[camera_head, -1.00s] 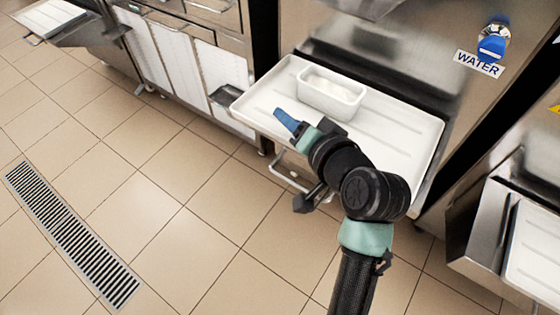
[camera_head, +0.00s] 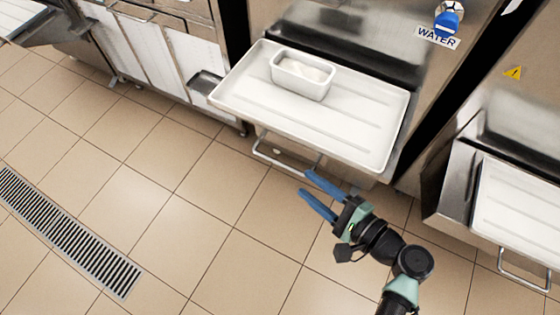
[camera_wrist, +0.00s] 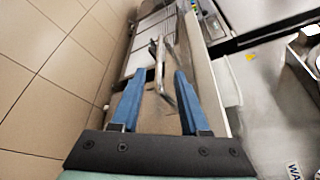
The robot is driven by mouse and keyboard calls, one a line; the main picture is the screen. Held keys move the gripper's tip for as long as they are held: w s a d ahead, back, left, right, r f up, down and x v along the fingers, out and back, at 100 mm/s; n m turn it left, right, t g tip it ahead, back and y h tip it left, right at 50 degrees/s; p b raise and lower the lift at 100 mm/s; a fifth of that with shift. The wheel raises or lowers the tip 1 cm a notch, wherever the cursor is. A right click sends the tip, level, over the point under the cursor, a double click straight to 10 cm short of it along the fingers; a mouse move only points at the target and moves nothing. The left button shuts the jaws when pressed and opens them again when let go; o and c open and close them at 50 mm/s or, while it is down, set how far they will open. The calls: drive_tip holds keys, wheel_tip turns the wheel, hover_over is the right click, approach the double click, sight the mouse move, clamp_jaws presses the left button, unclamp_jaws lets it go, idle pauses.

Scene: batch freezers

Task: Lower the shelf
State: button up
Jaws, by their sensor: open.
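The shelf (camera_head: 345,135) is a white ribbed tray standing out from the front of the steel freezer, with a white tub (camera_head: 302,76) of pale contents on its back left part. A metal bar handle (camera_head: 268,158) hangs under its front edge. My gripper (camera_head: 311,188) is open, with two blue fingers apart, below and in front of the shelf, near the right end of the handle. In the wrist view the bar handle (camera_wrist: 160,65) shows beyond and between the blue fingers; I cannot tell whether they touch it.
A second freezer with its own white shelf (camera_head: 520,215) and bar handle stands at the right. White-fronted cabinets (camera_head: 140,50) line the left. The tiled floor in front is clear, with a drain grate (camera_head: 65,235). A blue water knob (camera_head: 447,22) is above.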

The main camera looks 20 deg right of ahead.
sight(280, 162)
drive_tip(key=b+x, duration=0.1)
drive_tip(key=x, duration=0.9)
drive_tip(key=shift+c, duration=0.2)
clamp_jaws()
drive_tip(key=shift+f+b, duration=0.1)
drive_tip(key=shift+b, duration=0.25)
idle(0.6)
